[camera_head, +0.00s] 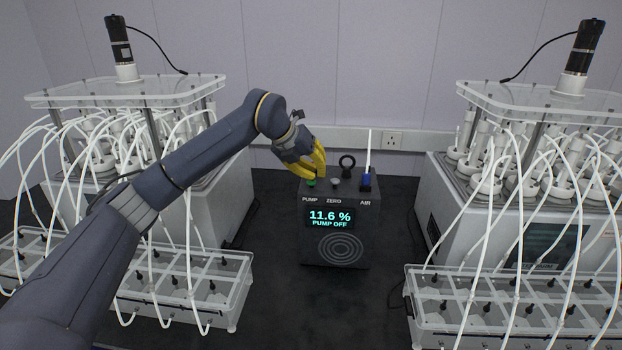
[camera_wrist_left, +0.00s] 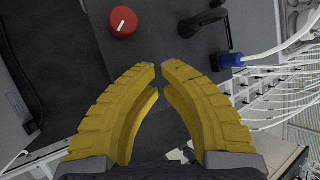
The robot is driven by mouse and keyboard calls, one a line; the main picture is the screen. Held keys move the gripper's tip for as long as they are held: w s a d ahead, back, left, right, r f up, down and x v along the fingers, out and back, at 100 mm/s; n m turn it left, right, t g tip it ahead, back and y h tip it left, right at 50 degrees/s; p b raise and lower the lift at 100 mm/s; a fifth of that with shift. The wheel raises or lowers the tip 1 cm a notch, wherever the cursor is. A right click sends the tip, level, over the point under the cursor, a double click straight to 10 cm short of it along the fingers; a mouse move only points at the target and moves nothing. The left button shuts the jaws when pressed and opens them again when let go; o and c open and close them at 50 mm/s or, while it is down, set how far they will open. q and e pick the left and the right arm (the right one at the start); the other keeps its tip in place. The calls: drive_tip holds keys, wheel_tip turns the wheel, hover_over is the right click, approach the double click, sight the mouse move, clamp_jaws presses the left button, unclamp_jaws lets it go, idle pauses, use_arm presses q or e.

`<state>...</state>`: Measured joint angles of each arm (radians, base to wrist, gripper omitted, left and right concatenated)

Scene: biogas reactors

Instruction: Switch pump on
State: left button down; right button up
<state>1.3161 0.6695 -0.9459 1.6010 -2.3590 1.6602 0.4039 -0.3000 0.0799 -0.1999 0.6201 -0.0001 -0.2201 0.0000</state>
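A dark control box (camera_head: 335,252) stands on the dark bench in the middle of the head view. Its display (camera_head: 330,218) reads 11.6 % and PUMP OFF. A green button (camera_head: 311,182) sits at the PUMP label on its top left. My left gripper (camera_head: 314,172) reaches down from the upper left, its yellow fingertips at or just above the green button; contact cannot be told. In the left wrist view its fingertips (camera_wrist_left: 159,68) are almost together with nothing between them. The green button does not show there. My right gripper is in neither view.
A red knob (camera_wrist_left: 122,21) shows in the wrist view. Reactor units with white tubes (camera_head: 530,250) flank the box on both sides.

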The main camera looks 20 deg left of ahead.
sight(316, 185)
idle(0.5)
use_arm(q)
drive_tip(key=shift+r, duration=0.85)
wheel_tip(316, 185, up, 6)
idle(0.6)
idle(2.1)
